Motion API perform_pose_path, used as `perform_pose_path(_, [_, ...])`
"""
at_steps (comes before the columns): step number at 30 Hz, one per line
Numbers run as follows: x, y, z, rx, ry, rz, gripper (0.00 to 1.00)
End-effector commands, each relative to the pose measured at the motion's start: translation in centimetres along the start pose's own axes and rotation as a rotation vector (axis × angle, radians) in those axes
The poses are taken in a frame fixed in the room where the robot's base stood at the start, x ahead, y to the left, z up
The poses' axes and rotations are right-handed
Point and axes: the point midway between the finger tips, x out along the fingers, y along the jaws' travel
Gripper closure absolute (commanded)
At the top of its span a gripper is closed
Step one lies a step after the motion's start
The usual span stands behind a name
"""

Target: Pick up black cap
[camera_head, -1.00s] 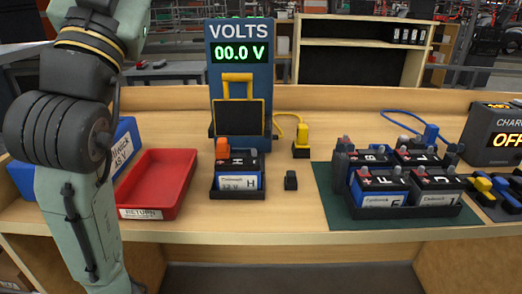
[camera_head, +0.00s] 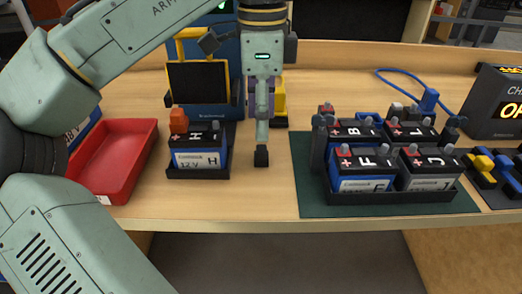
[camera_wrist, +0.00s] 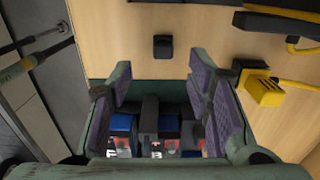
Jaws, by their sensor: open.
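The black cap (camera_head: 261,156) is a small dark block standing on the bench between the battery marked H (camera_head: 198,155) and the green mat. In the wrist view the cap (camera_wrist: 163,47) lies on the bare wood, just past and between the fingertips. My gripper (camera_head: 262,138) hangs down just above or behind the cap in the head view; I cannot tell the exact gap. In the wrist view my gripper (camera_wrist: 160,70) has its purple-padded fingers spread apart, with nothing between them.
A red tray (camera_head: 147,135) stands left. A green mat (camera_head: 309,195) with a tray of several batteries (camera_head: 365,175) is to the right. A voltmeter stand (camera_head: 225,70) and a yellow connector (camera_wrist: 264,92) are nearby. The charger (camera_head: 500,100) stands far right.

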Motion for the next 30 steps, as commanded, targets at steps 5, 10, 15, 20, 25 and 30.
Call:
perform_pose_path(5, [2.2, -0.1, 0.0, -0.002, -0.001, -0.003, 0.54])
perform_pose_path(10, [3.4, -0.1, 0.0, -0.002, -0.003, -0.003, 0.54])
perform_pose_path(15, [6.1, -0.4, -0.2, -0.003, -0.003, -0.003, 0.54])
perform_pose_path(20, [7.6, -0.4, -0.3, -0.002, 0.001, -0.005, 0.54])
perform_pose_path(25, [7.8, -0.4, -0.3, -0.001, 0.001, -0.005, 0.54])
perform_pose_path(30, [7.7, -0.4, -0.3, -0.001, 0.001, -0.005, 0.61])
